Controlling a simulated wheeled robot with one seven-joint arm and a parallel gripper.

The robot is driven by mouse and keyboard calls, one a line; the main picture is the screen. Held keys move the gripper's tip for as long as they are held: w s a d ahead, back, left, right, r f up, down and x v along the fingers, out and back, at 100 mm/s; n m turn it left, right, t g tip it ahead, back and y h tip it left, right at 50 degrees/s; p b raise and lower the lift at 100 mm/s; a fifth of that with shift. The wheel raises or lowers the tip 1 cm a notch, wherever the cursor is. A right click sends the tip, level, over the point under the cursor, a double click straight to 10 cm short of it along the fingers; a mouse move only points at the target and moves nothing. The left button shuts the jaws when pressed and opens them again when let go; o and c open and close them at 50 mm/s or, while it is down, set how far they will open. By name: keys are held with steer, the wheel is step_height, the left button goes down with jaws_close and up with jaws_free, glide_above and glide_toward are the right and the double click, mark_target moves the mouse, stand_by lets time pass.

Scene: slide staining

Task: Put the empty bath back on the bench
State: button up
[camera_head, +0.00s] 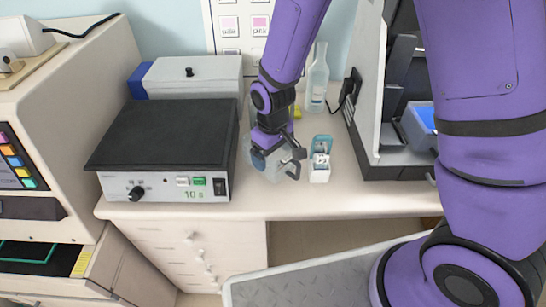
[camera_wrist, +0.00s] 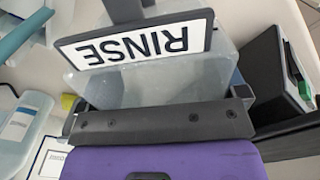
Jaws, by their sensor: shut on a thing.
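The bath is a clear, frosted container with a RINSE label, upside down in the wrist view (camera_wrist: 150,80). In the head view the bath (camera_head: 268,162) is held over the bench near its front, right of the black-topped hot plate. No liquid can be made out in it. My gripper (camera_head: 290,160) is shut on the bath. My fingers hide part of the bath in the head view. The bench (camera_head: 350,200) is pale. I cannot tell whether the bath's base touches it.
The hot plate (camera_head: 165,135) stands left of the bath. A small white and teal box (camera_head: 320,165) stands close on the right. A clear bottle (camera_head: 317,80) is behind. A grey and white instrument (camera_head: 365,110) bounds the right side.

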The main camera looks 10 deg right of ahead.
mark_target(273, 158)
steer(key=shift+w+d, duration=0.1)
steer(key=shift+w, duration=0.35)
steer(key=shift+w+d+f, duration=0.1)
steer(key=shift+w+f, duration=0.1)
steer(key=shift+f, duration=0.7)
steer(key=shift+w+f, duration=0.15)
steer(key=shift+f, duration=0.75)
steer(key=shift+f, duration=0.1)
steer(key=o, duration=1.1)
steer(key=shift+r, duration=3.85)
